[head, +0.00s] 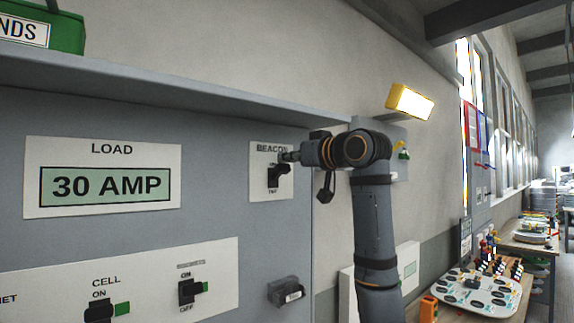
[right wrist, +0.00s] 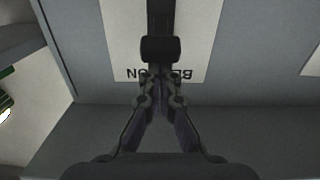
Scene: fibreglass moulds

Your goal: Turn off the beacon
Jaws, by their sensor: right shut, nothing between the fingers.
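The beacon switch (head: 273,175) is a black lever on a white plate labelled BEACON (head: 285,187), on the grey panel. The plate shows upside down in the right wrist view (right wrist: 196,62), with the black lever (right wrist: 160,48) in front of it. My right gripper (head: 287,157) is at the upper part of the plate, close to the lever. In the right wrist view its fingers (right wrist: 160,75) are together, with their tips at the lever; I cannot tell whether they touch it. A yellow lamp (head: 409,101) glows on the wall to the right. My left gripper is not in view.
The panel also carries a LOAD display (head: 105,178) reading 30 AMP and a plate with CELL and other ON/OFF switches (head: 145,280). A grey shelf (head: 180,85) juts out above. A tray of small parts (head: 470,290) stands at the right.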

